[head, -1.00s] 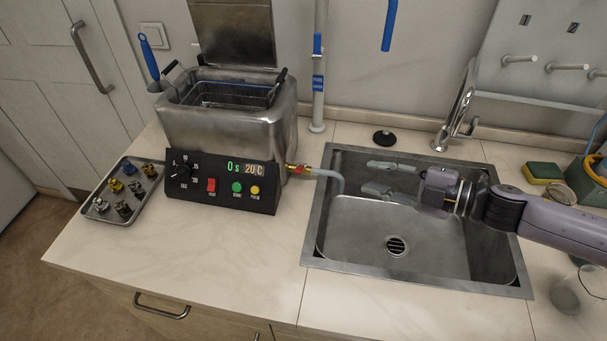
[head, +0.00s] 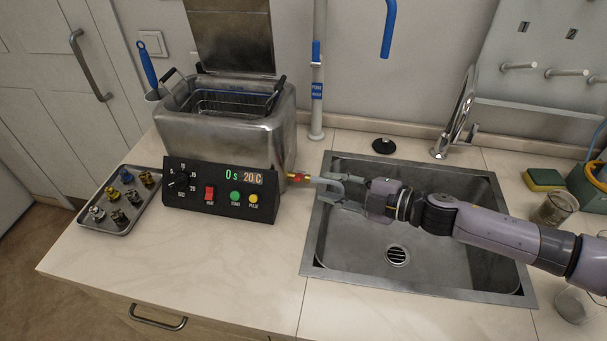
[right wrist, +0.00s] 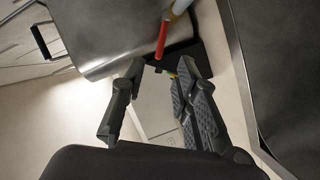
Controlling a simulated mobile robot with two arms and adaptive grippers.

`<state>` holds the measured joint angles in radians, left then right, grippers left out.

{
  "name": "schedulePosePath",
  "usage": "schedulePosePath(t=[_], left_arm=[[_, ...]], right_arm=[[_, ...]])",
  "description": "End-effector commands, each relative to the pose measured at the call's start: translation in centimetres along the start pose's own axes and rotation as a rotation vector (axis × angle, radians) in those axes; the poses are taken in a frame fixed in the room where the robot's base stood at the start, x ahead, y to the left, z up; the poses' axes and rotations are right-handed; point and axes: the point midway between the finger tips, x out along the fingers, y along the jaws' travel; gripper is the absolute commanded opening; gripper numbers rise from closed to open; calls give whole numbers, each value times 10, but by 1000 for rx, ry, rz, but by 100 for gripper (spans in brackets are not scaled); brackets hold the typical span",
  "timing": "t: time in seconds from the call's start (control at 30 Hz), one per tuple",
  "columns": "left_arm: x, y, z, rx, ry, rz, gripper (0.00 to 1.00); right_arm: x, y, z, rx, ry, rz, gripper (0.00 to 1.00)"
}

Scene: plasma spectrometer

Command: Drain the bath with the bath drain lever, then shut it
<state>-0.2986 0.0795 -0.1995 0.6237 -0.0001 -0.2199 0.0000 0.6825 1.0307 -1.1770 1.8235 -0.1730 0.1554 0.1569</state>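The steel bath (head: 225,135) stands on the counter with its lid raised and a wire basket inside. A brass drain valve (head: 291,177) sticks out of its right side, and a pale hose leads from it to the sink. The red drain lever (right wrist: 163,37) shows in the right wrist view beyond the fingertips, pointing down in that picture. My right gripper (head: 330,189) is at the sink's left rim, near the hose, with fingers pointing at the valve. The right wrist view shows this gripper (right wrist: 162,68) open and empty, apart from the lever. My left gripper is not in view.
The control panel (head: 211,188) reads 0 s and 20 C. A tray (head: 118,226) of small parts lies left of it. The sink (head: 350,245) lies under my right arm. A faucet (head: 455,115), sponge (head: 543,179) and beaker (head: 557,207) are to the right.

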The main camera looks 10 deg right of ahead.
Motion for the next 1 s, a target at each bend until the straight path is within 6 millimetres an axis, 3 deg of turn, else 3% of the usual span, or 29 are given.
schedulePosePath(t=[0.2, 0.4, 0.83, 1.0], left_arm=[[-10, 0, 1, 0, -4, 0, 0], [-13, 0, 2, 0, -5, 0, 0], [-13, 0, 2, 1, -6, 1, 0], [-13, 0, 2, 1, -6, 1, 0]], right_arm=[[44, 2, -1, -1, 1, 1, 28], [70, 1, 0, -1, -1, 1, 28], [80, 0, 1, -1, -2, 0, 28], [80, 0, 1, -1, -1, 0, 18]])
